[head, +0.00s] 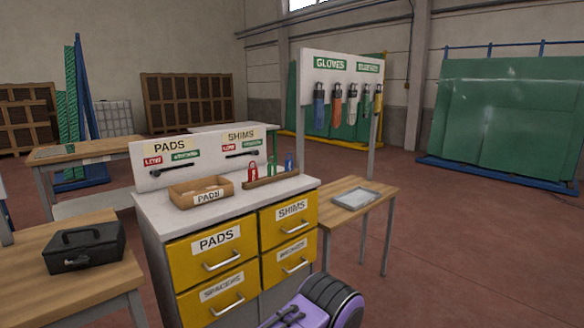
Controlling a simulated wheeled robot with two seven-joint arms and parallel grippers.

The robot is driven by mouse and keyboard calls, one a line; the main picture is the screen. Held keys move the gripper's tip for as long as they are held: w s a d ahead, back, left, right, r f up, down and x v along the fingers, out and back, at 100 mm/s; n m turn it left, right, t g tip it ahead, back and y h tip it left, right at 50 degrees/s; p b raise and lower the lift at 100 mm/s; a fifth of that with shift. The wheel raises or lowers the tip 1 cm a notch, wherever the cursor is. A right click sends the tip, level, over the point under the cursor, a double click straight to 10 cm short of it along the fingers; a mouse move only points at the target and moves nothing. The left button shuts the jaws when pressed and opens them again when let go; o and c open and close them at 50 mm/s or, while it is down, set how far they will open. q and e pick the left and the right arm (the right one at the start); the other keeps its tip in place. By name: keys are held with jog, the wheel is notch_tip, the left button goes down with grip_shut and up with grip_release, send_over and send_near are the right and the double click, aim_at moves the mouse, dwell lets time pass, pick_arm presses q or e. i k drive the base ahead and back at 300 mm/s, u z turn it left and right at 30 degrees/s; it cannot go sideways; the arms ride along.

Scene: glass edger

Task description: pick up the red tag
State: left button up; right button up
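A small upright red tag (253,173) stands at the left end of a narrow wooden rack (272,181) on top of the yellow-drawer cabinet. A green tag (271,167) and a blue tag (289,164) stand to its right in the same rack. Red labels also show on the white board behind, under PADS (152,161) and under SHIMS (228,147). Neither of my grippers is in view. A purple and black part of my own arm shows at the bottom edge, in front of the cabinet.
A cardboard box of pads (201,191) sits left of the rack on the cabinet top (155,205). A black case (84,247) is on the left wooden table. A grey tray (355,198) lies on the right table. A glove board (341,67) stands behind. Floor at right is clear.

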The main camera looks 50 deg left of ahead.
aim_at(253, 173)
jog(key=u, duration=0.15)
jog(key=i, duration=1.4)
jog(key=u, duration=1.1)
jog(key=i, duration=0.85)
jog(key=u, duration=0.9)
